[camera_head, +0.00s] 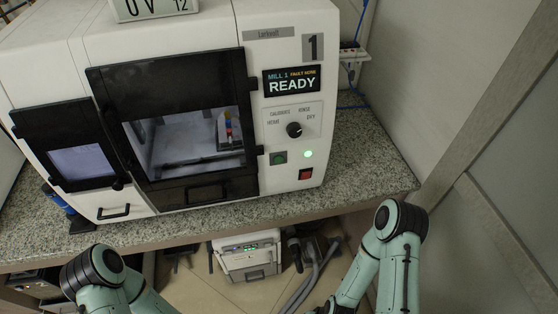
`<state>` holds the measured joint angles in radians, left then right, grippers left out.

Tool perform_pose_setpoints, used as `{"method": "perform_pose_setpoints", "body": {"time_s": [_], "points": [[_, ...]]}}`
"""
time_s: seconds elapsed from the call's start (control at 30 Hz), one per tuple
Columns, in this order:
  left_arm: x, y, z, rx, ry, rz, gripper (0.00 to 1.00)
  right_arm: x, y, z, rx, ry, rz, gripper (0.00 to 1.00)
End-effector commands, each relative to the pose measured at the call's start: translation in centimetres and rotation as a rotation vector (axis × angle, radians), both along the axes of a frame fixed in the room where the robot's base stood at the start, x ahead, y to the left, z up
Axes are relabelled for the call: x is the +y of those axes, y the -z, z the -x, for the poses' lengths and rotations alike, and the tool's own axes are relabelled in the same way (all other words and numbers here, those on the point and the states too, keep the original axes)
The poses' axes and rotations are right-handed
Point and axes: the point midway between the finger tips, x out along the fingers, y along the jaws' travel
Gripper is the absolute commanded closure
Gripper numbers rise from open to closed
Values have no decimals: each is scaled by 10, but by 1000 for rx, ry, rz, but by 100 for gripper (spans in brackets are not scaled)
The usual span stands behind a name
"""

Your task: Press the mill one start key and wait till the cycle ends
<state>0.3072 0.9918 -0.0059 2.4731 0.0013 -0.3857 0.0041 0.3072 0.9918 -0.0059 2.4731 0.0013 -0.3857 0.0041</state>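Mill one (285,38) is a white machine on the counter, with a large "1" on its front. Its display (292,81) reads "MILL 1" and "READY". No lettering on the keys is readable. The dark-framed window door (185,190) looks shut, with a small coloured stack (229,128) visible inside. Both my arms show at the bottom, below the counter edge and away from the keys; neither gripper's fingers show.
The speckled granite counter (365,160) is bare right of the mill. A smaller dark window panel (82,162) is on the mill's left. A white unit (247,256) and hoses (315,270) stand under the counter. A wall socket strip (352,54) with blue cable is at the right.

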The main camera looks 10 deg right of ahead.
Motion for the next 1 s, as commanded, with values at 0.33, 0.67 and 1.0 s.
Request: {"method": "perform_pose_setpoints", "body": {"time_s": [0.33,0.67,1.0], "points": [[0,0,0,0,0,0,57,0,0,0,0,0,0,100],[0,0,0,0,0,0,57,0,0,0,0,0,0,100],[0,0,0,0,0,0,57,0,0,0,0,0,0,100]]}}
